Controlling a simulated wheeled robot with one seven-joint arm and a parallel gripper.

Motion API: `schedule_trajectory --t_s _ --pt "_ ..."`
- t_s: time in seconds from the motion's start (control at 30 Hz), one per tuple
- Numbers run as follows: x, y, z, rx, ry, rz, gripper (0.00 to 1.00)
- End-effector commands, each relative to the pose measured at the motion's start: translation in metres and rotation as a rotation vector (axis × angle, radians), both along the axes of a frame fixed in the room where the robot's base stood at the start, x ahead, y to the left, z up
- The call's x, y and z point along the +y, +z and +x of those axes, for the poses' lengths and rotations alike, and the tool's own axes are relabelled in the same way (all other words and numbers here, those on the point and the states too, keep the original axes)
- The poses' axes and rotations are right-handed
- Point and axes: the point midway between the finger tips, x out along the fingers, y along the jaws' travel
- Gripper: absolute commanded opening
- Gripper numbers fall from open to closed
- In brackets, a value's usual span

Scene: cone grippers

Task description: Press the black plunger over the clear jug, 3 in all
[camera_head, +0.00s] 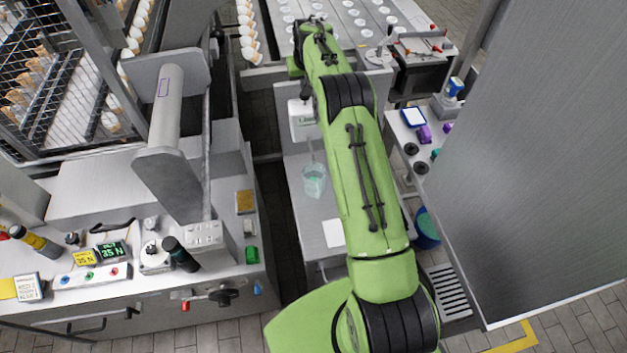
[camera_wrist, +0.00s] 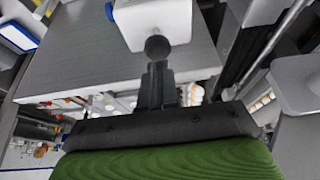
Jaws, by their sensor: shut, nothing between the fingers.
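The clear jug (camera_head: 314,181) stands on a grey bench left of my green arm in the head view, with a pale greenish tint. A white dispenser body (camera_head: 301,120) is above and behind it, partly hidden by my arm. In the wrist view the white body (camera_wrist: 150,22) is at the top, with the round black plunger (camera_wrist: 157,46) in front of it. My gripper (camera_wrist: 157,68) is shut and empty, its fingertips lined up with the plunger. They look very close; I cannot tell whether they touch. The jug does not show in the wrist view.
A bench with a press column (camera_head: 173,130) and control buttons stands at the left. A large grey panel (camera_head: 540,150) closes off the right. A white sheet (camera_head: 333,233) lies on the bench by my arm. A blue bin (camera_head: 427,230) stands on the floor.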

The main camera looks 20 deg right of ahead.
Motion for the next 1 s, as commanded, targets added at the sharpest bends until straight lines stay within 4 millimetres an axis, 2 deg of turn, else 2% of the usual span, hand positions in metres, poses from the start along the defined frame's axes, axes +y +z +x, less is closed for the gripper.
schedule_trajectory --t_s 0.77,1.0 --pt "0.000 -0.027 0.000 0.002 0.000 0.000 0.00" --pt "0.000 -0.027 -0.001 0.005 0.000 0.001 0.00"
